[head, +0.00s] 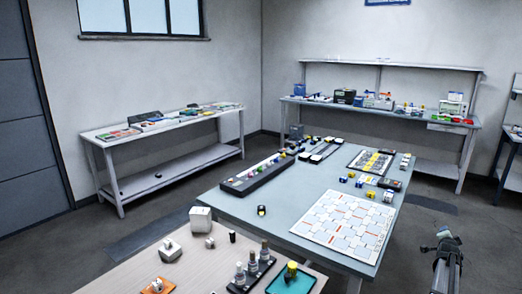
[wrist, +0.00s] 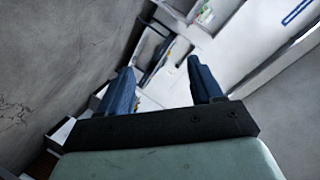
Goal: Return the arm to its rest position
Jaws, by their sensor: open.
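My gripper (head: 444,236) shows at the lower right of the head view, raised over the grey floor to the right of the blue-grey table (head: 283,238). In the wrist view my gripper (wrist: 162,92) has its two dark blue fingers apart, with nothing between them. Beyond the fingers the wrist view shows a tilted, partly unclear view of wall and pale furniture. The gripper touches nothing that I can see.
The blue-grey table bears a white patterned board (head: 345,222), a dark rack (head: 257,172) and small parts. A wooden table (head: 130,277) stands in front at left. Benches stand along the left wall (head: 165,127) and back wall (head: 380,108). Floor around my gripper looks clear.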

